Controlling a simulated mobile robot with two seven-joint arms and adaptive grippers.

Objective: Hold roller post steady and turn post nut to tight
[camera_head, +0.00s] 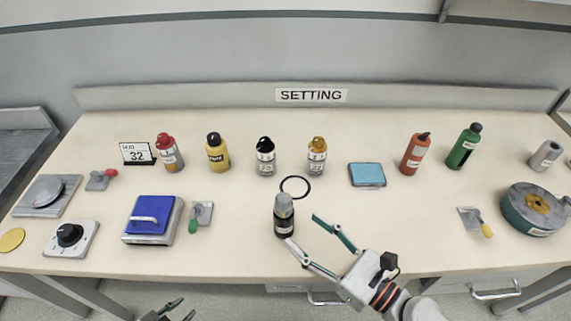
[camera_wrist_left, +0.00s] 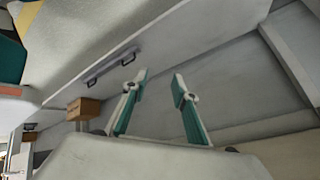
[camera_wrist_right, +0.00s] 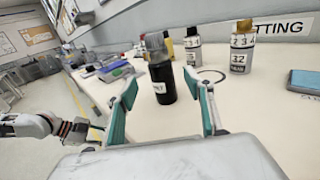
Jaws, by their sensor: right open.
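A dark upright cylinder with a grey top and a white label (camera_head: 284,217), seemingly the roller post, stands near the table's front middle. It also shows in the right wrist view (camera_wrist_right: 161,80); its grey upper part may be the post nut, but I cannot tell. My right gripper (camera_head: 303,229) is open and empty just right of the cylinder. In the right wrist view its fingers (camera_wrist_right: 163,84) frame the cylinder, which appears ahead of the tips. My left gripper (camera_head: 175,307) is open and empty, low in front of the table edge; its spread fingers show in the left wrist view (camera_wrist_left: 159,80).
A thin black ring (camera_head: 295,187) lies just behind the cylinder. Several bottles, including a black one (camera_head: 265,157), line the back. A blue-topped box (camera_head: 151,218) and a green-handled tool (camera_head: 199,217) are left. A green round drum (camera_head: 530,212) is far right.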

